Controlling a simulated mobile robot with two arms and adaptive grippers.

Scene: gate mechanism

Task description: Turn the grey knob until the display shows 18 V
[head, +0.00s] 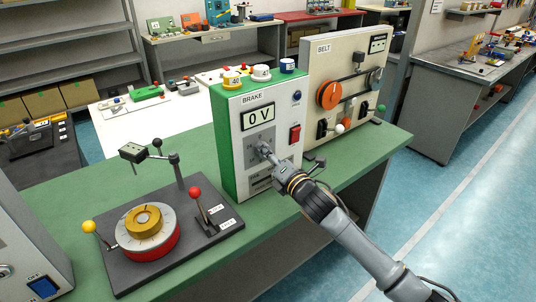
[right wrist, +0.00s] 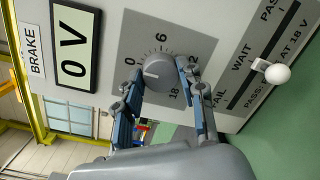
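The brake box (head: 257,178) is grey-white with a green side and stands on the green bench. Its display (head: 257,116) reads 0 V, and the display in the right wrist view (right wrist: 73,45) reads the same. The grey knob (right wrist: 157,69) sits on a grey dial plate marked 0, 6, 12 and 18; its pale mark seems to point near 0. My right gripper (right wrist: 159,75) has one finger on each side of the knob, with small gaps visible, so it looks open around it. In the head view my right gripper (head: 265,152) hides the knob. My left gripper is not in view.
A white ball-ended handle (right wrist: 277,73) sticks out beside the wait and pass labels. A red switch (head: 295,134) is right of the display. The belt panel (head: 345,90) stands behind at right. A turntable fixture (head: 148,232) with ball levers is at front left.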

